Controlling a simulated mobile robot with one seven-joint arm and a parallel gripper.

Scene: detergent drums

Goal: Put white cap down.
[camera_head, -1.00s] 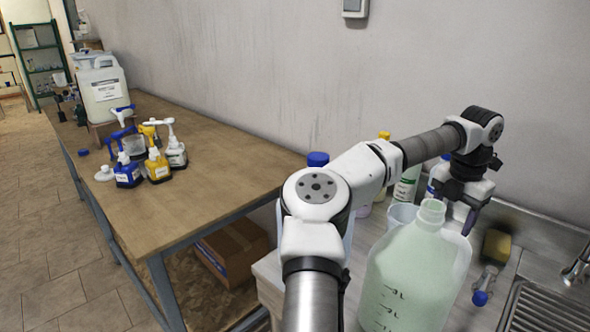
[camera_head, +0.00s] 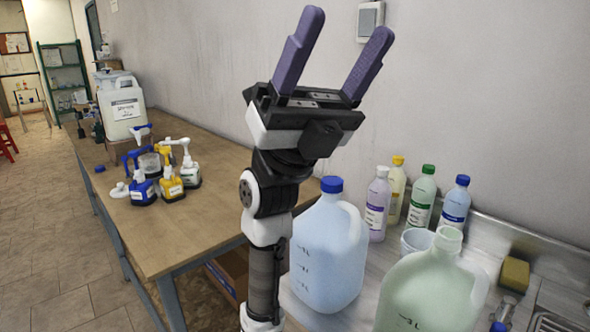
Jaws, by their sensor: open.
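My gripper (camera_head: 347,24) is raised in front of the wall, its two purple fingers pointing up. It is open and empty. A small white piece (camera_head: 119,190), which may be the white cap, lies on the wooden table beside the blue pump bottle (camera_head: 144,192). It is far from my gripper and too small to identify surely. Another white cap (camera_head: 382,172) sits on the purple-labelled bottle (camera_head: 378,208) at the right. The pale green jug (camera_head: 428,295) in front has a neck with no coloured cap on it.
A blue-capped jug (camera_head: 328,255) stands right of my arm. Several capped bottles stand behind, with a cup (camera_head: 417,241) and a yellow sponge (camera_head: 515,273) near the sink. Yellow and white pump bottles and a large canister (camera_head: 122,110) stand on the wooden table (camera_head: 215,215), whose middle is clear.

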